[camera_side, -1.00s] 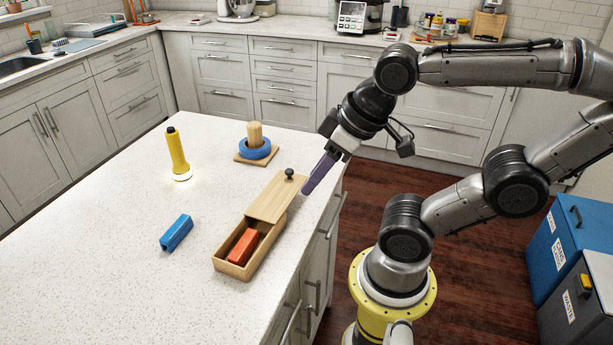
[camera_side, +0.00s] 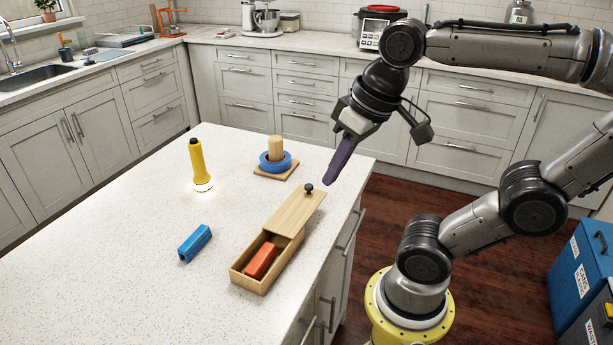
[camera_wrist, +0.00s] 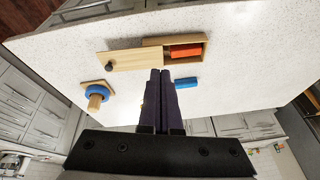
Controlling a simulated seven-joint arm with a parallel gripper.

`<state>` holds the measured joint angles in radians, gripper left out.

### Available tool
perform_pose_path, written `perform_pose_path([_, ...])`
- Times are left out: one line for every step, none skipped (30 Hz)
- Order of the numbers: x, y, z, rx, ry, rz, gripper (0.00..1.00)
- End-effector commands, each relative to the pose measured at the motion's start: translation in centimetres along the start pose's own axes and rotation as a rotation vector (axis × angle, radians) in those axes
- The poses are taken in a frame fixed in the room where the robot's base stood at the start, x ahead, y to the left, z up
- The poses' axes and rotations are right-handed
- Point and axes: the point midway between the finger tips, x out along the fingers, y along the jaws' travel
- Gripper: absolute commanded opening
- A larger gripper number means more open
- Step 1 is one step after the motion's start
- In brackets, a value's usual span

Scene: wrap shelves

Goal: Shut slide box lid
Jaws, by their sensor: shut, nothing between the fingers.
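The wooden slide box (camera_side: 251,287) sits near the island's right edge in the side view. Its lid (camera_side: 293,213) is slid partly off toward the back, with a dark round knob (camera_side: 309,187) at its far end. An orange-red block (camera_side: 261,260) lies inside the open front part. My gripper (camera_side: 328,182), with purple fingers, is shut and empty, above and just behind the knob, apart from it as far as I can tell. In the wrist view, the closed fingers (camera_wrist: 160,74) point toward the box; the lid (camera_wrist: 140,58) and knob (camera_wrist: 109,67) show beyond them.
A blue block (camera_side: 194,243) lies left of the box. A lit yellow flashlight (camera_side: 197,163) stands farther back. A blue ring on a wooden peg stand (camera_side: 275,162) is behind the lid. The counter (camera_side: 110,270) at front left is clear.

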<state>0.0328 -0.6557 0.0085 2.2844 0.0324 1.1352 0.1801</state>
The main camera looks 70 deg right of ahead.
Motion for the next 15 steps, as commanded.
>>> perform_pose_path([-0.6, 0.1, -1.5, 0.062, -0.036, 0.01, 0.0])
perform_pose_path([-1.0, 0.2, -2.4, 0.099, -0.058, 0.016, 0.0])
perform_pose_path([-1.3, 0.4, -3.5, 0.149, -0.088, 0.025, 0.0])
perform_pose_path([-1.5, 0.6, -4.4, 0.188, -0.11, 0.032, 0.0])
perform_pose_path([-1.6, 0.8, -5.3, 0.226, -0.132, 0.039, 0.0])
perform_pose_path([-1.8, 1.2, -6.5, 0.279, -0.164, 0.049, 0.0])
perform_pose_path([-1.8, 1.6, -7.4, 0.318, -0.186, 0.056, 0.0])
perform_pose_path([-1.8, 2.0, -8.4, 0.358, -0.21, 0.062, 0.0])
perform_pose_path([-1.6, 2.7, -9.6, 0.41, -0.239, 0.071, 0.0])
perform_pose_path([-1.5, 3.3, -10.5, 0.449, -0.262, 0.078, 0.0])
perform_pose_path([-1.3, 4.0, -11.4, 0.487, -0.283, 0.085, 0.0])
perform_pose_path([-0.9, 5.0, -12.6, 0.537, -0.311, 0.092, 0.0])
perform_pose_path([-0.6, 5.8, -13.3, 0.573, -0.332, 0.097, 0.0])
perform_pose_path([-0.2, 6.6, -14.1, 0.61, -0.354, 0.102, 0.0])
perform_pose_path([0.4, 7.9, -15.1, 0.657, -0.38, 0.107, 0.0])
